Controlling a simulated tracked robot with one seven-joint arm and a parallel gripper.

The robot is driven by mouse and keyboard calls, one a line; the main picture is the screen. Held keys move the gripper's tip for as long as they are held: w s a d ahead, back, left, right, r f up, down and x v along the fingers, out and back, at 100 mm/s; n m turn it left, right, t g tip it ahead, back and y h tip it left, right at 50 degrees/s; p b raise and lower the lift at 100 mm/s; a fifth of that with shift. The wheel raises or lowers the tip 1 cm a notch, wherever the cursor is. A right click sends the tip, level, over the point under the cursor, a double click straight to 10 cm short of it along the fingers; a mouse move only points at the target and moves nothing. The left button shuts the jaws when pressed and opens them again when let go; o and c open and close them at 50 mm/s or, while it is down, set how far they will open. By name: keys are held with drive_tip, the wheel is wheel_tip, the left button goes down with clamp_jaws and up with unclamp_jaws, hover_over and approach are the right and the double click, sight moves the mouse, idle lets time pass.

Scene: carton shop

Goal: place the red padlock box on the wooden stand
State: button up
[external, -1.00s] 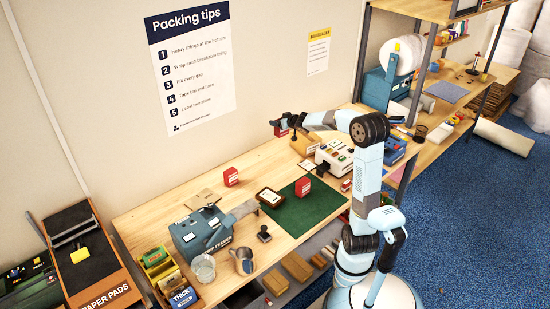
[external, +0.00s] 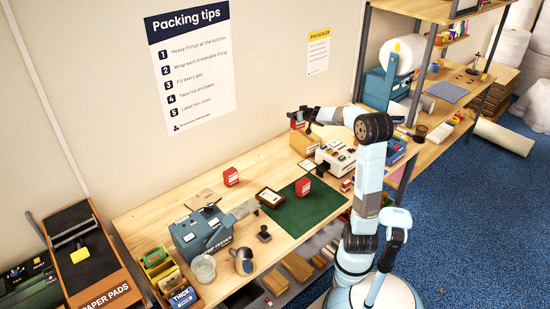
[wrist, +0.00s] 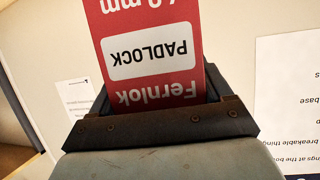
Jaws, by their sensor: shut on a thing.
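A red padlock box (wrist: 155,60) is held between the jaws of my gripper (wrist: 160,115) in the wrist view. Its white label reads PADLOCK and shows upside down. In the external view my gripper (external: 299,116) is shut on this box (external: 296,125), near the back wall. It appears just above a light-brown wooden piece (external: 304,144) at the back of the bench, which may be the wooden stand; I cannot tell whether they touch. The arm partly covers this area.
Another red box (external: 231,176) stands on the bench, and one (external: 303,187) stands on the green mat (external: 312,207). A white device with buttons (external: 336,157) is right of the wooden piece. A tape machine (external: 201,232), a glass and a metal jug are at front left.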

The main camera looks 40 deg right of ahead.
drive_tip(key=s+d+f+m+h, duration=0.1)
drive_tip(key=s+d, duration=0.3)
drive_tip(key=d, duration=0.4)
drive_tip(key=s+d+f+m+g+h, duration=0.1)
drive_tip(key=s+d+f+m+h, duration=0.15)
drive_tip(key=d, duration=0.55)
drive_tip(key=s+d+f, duration=0.1)
drive_tip(key=s+d, duration=0.3)
drive_tip(key=d, duration=0.4)
drive_tip(key=s+d+f+m+g+h, duration=0.3)
drive_tip(key=s+d+h, duration=0.1)
drive_tip(key=s+d, duration=1.2)
drive_tip(key=shift+y, duration=0.25)
drive_tip(key=w+d+f, duration=0.3)
drive_tip(key=f, duration=0.1)
drive_tip(key=w+d+f, duration=0.3)
drive_tip(key=d+f, duration=0.1)
drive_tip(key=w+d+f, duration=0.3)
drive_tip(key=f, duration=0.1)
drive_tip(key=shift+w+d+f, duration=0.15)
drive_tip(key=shift+d+f, duration=0.2)
drive_tip(key=shift+f, duration=0.05)
